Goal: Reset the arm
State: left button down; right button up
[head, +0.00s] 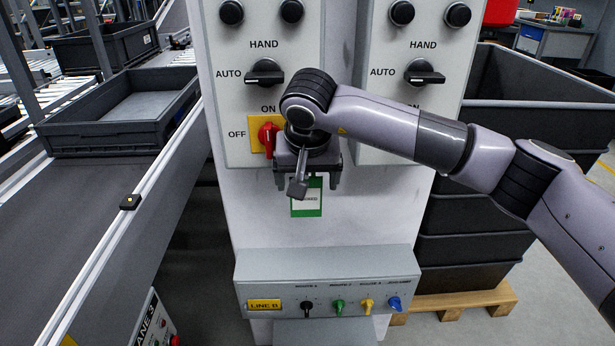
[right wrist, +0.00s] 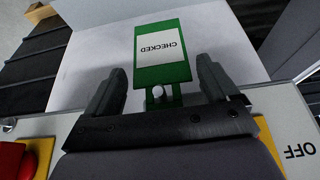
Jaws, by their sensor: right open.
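My right arm reaches in from the right in the head view. Its gripper (head: 308,182) points downward in front of the left control panel (head: 225,80). It is open, and its two fingers show spread apart in the right wrist view (right wrist: 161,85). A green and white tag reading CHECKED (head: 307,208) hangs below and behind the fingers. In the right wrist view the tag (right wrist: 162,62) appears in the gap between the fingers, with clearance on both sides. A red rotary switch (head: 268,138) on a yellow plate sits just left of the gripper. My left gripper is out of view.
Black HAND/AUTO selector knobs (head: 264,73) sit above. A lower grey box with several coloured knobs (head: 338,306) juts out below. A conveyor with a dark tray (head: 100,138) is on the left. Stacked dark crates (head: 475,215) stand on a pallet at the right.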

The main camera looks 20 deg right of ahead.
aim_at(306, 175)
jog(key=v, duration=0.7)
jog(key=shift+a+r, duration=0.15)
jog(key=s+a+f+m+g+y, duration=0.25)
jog(key=s+a+f+y, duration=0.2)
jog(key=a, duration=0.35)
jog(key=s+a+f+m+g+y, duration=0.1)
jog(key=s+a+f+g+y, duration=0.4)
jog(key=a, duration=0.3)
jog(key=s+a+r+m+t+y, duration=0.2)
jog(key=s+a+r+m+y, duration=0.35)
jog(key=m+y, duration=0.7)
jog(key=w+d+f+m+t+h, duration=0.35)
jog(key=d+m+t, duration=0.4)
jog(key=m, duration=0.85)
jog(key=w+d+f+m+t+h, duration=0.3)
jog(key=d+f+m+t+h, duration=0.15)
jog(key=m+t, duration=0.9)
jog(key=s+d+f+m+g+h+p, duration=0.1)
jog(key=s+d+f+m+g+h, duration=0.5)
jog(key=f+m, duration=0.5)
jog(key=s+d+f+m+g+h, duration=0.4)
jog(key=s+d+f+m, duration=0.3)
jog(key=s+f+m, duration=0.3)
notch_tip(306, 175, up, 9)
jog(key=w+d+p, duration=0.1)
jog(key=p, duration=1.1)
jog(key=shift+d+p, duration=0.25)
jog(key=shift+p, duration=0.1)
